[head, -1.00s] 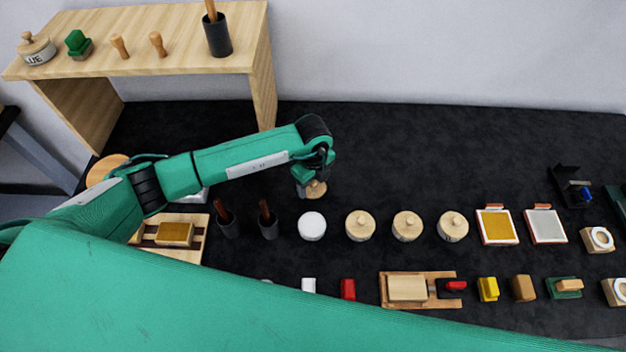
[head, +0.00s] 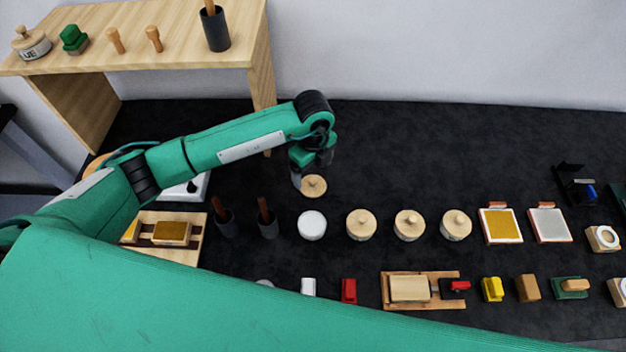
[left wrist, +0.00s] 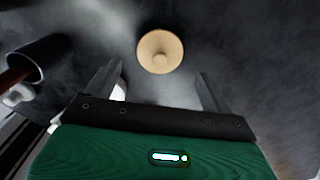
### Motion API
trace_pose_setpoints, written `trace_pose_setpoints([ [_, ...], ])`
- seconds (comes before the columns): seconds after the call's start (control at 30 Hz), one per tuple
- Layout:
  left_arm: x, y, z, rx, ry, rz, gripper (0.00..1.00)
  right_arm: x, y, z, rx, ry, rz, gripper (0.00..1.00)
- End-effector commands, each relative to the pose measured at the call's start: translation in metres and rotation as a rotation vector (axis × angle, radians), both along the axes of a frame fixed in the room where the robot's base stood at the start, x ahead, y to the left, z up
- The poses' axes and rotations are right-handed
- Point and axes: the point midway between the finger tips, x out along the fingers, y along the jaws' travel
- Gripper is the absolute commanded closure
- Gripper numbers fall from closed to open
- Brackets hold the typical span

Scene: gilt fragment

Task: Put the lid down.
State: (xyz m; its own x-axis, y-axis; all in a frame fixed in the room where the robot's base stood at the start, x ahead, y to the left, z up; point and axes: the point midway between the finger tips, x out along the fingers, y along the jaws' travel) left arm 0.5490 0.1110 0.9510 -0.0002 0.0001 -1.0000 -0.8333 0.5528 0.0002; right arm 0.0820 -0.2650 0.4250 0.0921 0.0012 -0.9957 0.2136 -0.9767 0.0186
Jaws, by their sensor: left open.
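The lid (head: 313,186) is a round, pale wooden disc with a small knob. It lies on the black table top behind the row of jars, and it also shows in the left wrist view (left wrist: 160,51), knob toward the camera. My left gripper (head: 311,174) is just behind and above the lid; in the left wrist view its two fingers (left wrist: 158,80) are spread apart with nothing between them, and the lid is beyond the tips. An open white jar (head: 312,226) stands in front of the lid. My right gripper is not in view.
Lidded wooden jars (head: 361,225) stand to the right of the white jar. Dark cups with brushes (head: 267,222) stand to its left. A wooden shelf (head: 150,60) stands at the back left. The black table behind the jars, right of my arm, is clear.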

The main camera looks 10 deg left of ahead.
Motion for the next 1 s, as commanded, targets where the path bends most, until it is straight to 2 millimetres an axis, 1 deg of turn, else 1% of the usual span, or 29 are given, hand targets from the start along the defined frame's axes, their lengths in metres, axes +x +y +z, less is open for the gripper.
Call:
trace_pose_setpoints([
  [0.03,0.001,0.0,0.008,-0.002,-0.006,-0.002,0.15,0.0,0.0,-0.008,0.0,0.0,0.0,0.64],
  [0.2,0.001,0.0,0.041,-0.001,-0.004,-0.002,0.15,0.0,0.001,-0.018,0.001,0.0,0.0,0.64],
  [0.3,0.001,0.0,0.054,0.0,-0.001,-0.001,0.15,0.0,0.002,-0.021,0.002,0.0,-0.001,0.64],
  [0.4,0.001,0.0,0.062,0.0,-0.002,0.0,0.15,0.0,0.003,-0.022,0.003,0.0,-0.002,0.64],
  [0.53,0.0,0.0,0.065,0.0,0.0,0.0,0.15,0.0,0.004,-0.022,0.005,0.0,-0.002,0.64],
  [1.0,0.0,0.0,0.065,0.0,0.0,0.0,0.15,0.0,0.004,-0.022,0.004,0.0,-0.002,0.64],
])
